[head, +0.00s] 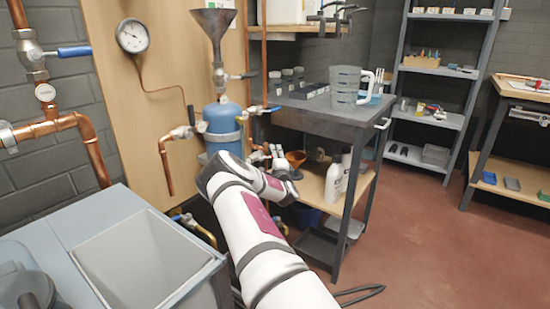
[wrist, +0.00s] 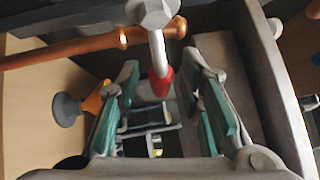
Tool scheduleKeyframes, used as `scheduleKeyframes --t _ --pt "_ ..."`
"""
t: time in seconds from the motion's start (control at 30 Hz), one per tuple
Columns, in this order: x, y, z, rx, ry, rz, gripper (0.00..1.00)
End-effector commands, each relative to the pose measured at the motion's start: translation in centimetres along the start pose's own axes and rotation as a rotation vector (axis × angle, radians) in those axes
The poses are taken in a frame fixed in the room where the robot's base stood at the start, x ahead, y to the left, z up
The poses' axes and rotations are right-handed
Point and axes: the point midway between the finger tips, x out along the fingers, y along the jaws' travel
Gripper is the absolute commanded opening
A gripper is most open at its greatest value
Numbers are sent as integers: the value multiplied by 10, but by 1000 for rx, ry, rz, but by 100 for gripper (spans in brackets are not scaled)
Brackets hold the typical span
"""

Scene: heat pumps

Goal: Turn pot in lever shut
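The blue pot (head: 222,125) stands against the wooden panel, with a grey funnel (head: 213,22) above it and valves on both sides. In the wrist view a metal lever with a red tip (wrist: 161,82) hangs from a valve body (wrist: 152,12) on a copper pipe. My gripper (wrist: 160,74) is open, its green-padded fingers on either side of the red tip, with visible gaps. In the head view my gripper (head: 274,160) is small and partly hidden by my arm, right of the pot. Which valve the red-tipped lever belongs to is not clear from the head view.
A grey bin (head: 215,268) is at front left. The floor at right is clear.

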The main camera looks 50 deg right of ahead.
Motion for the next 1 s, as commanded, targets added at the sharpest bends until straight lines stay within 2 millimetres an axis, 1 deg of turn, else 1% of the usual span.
scheduleKeyframes --t 0.27,0.37,0.4,0.43,0.77,1.0 --pt "1 0 0 0 0 0 34" --pt "1 0 0 0 0 0 14" --pt "1 0 0 0 0 0 4" --pt "1 0 0 0 0 -1 0" --pt "1 -1 0 4 2 1 0" --pt "1 -1 -2 39 13 30 0"
